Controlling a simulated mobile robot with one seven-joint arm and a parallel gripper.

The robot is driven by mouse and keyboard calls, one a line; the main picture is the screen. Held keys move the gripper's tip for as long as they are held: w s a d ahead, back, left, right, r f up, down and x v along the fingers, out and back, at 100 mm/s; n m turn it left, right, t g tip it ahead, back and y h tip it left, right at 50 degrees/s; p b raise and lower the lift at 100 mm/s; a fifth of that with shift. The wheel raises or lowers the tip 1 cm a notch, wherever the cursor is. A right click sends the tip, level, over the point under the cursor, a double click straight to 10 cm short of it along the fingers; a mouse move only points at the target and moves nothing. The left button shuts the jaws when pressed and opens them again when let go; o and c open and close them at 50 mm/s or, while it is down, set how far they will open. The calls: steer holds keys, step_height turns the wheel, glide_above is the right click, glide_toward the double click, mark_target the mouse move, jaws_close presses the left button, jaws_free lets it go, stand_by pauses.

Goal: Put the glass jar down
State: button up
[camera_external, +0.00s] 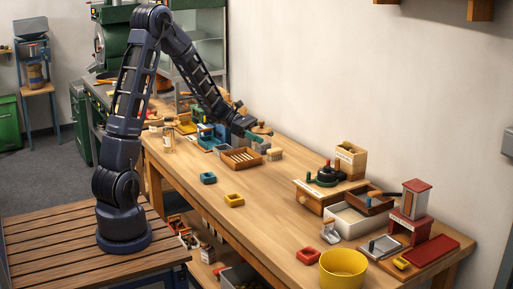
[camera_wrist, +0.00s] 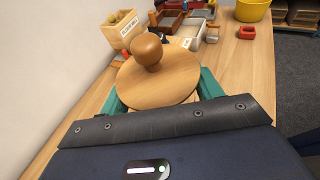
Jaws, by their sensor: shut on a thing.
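My gripper (camera_external: 257,136) is at the far part of the long workbench, beyond the slatted wooden tray. In the wrist view its teal fingers (camera_wrist: 161,94) are shut on the glass jar, one on each side of its round wooden lid (camera_wrist: 160,78) with a ball knob. The lid also shows small in the external view (camera_external: 262,129). The lid hides the jar's glass body in the wrist view, and I cannot make it out clearly in the external view. I cannot tell whether its bottom touches anything.
The slatted tray (camera_external: 241,162) and a brush (camera_external: 275,154) are close by. A teal dish (camera_external: 208,178) and a yellow dish (camera_external: 234,200) lie nearer. Boxes and a yellow bucket (camera_external: 343,270) crowd the right end. The middle of the workbench (camera_external: 270,205) is clear.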

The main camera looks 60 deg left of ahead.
step_height(320, 180, down, 15)
stand_by(0.7)
steer(key=shift+f, duration=0.1)
steer(key=o, duration=1.1)
steer(key=shift+o, duration=0.2)
